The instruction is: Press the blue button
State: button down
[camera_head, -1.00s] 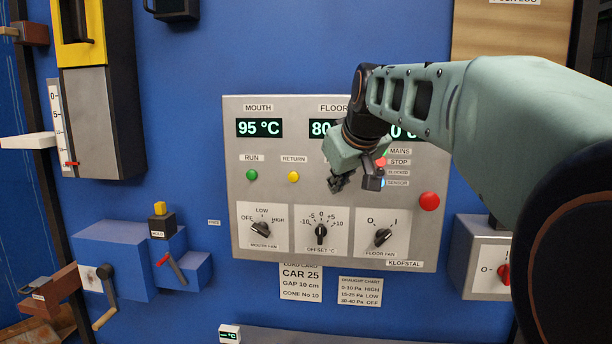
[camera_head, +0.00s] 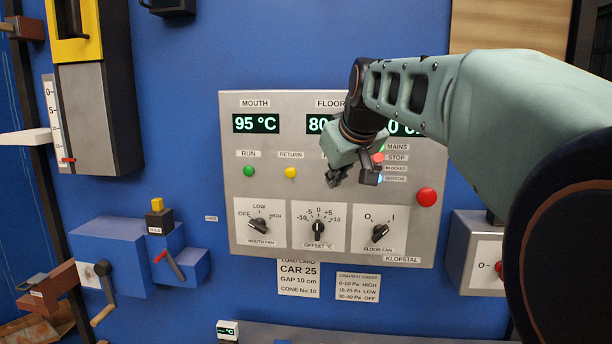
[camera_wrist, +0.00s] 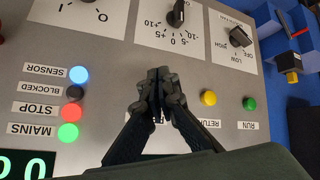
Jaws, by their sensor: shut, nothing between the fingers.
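No blue button shows clearly. In the row with the green RUN button (camera_head: 249,171) and yellow RETURN button (camera_head: 291,172), the spot to the right is covered by my gripper (camera_head: 336,178). In the wrist view my gripper (camera_wrist: 158,78) is shut and empty, with its fingertips in front of the grey control panel (camera_wrist: 118,55). The yellow button (camera_wrist: 208,98) and green button (camera_wrist: 249,104) show to its right there. A round light-blue light (camera_wrist: 79,75) beside the SENSOR label is to its left. I cannot tell whether the fingertips touch the panel.
A red button (camera_head: 426,197) is at the panel's right. Three rotary knobs, including the OFFSET knob (camera_head: 318,229), line the lower panel. Red STOP (camera_wrist: 68,133) and green MAINS lights lie near the gripper. A blue box with a crank (camera_head: 103,290) is at left.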

jog(key=shift+w, duration=0.1)
dwell(0.5)
jog(key=shift+w+d, duration=0.1)
jog(key=shift+w, duration=0.25)
jog(key=shift+w+d+p, duration=0.1)
jog(key=shift+w+p, duration=0.35)
jog(key=shift+p, duration=0.1)
dwell(0.6)
dwell(0.3)
jog(key=shift+s+a+b, duration=0.2)
jog(key=shift+s+b, duration=0.3)
jog(key=shift+s, duration=0.4)
